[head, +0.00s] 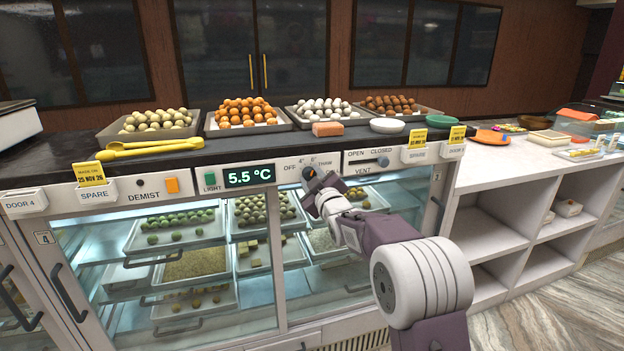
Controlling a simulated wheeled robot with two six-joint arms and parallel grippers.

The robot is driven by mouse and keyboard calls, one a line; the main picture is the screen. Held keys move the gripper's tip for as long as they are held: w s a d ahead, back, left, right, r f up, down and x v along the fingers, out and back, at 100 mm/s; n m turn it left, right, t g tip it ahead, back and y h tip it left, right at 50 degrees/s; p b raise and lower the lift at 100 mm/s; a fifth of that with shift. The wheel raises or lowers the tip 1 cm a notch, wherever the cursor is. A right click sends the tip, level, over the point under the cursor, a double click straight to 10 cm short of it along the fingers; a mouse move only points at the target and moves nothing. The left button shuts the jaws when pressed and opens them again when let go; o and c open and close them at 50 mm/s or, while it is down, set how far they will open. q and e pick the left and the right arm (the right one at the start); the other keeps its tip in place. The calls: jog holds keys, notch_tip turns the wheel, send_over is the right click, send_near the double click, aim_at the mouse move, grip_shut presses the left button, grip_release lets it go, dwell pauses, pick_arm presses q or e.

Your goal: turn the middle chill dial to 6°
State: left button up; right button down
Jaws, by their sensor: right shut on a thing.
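The chill dial (309,173) is a dark round knob with an orange mark, on the white control strip of the glass counter. The exact pointer setting is too small to tell. My left gripper is out of view.
A vent slider (382,161) is to the right.

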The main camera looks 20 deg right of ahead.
jog(key=c, duration=1)
grip_release()
jog(key=shift+r, duration=0.1)
jog(key=shift+o, duration=0.2)
jog(key=shift+s, duration=0.1)
jog(key=shift+s, duration=0.2)
jog(key=s+b, duration=0.1)
jog(key=s, duration=0.7)
jog(key=shift+s, duration=0.3)
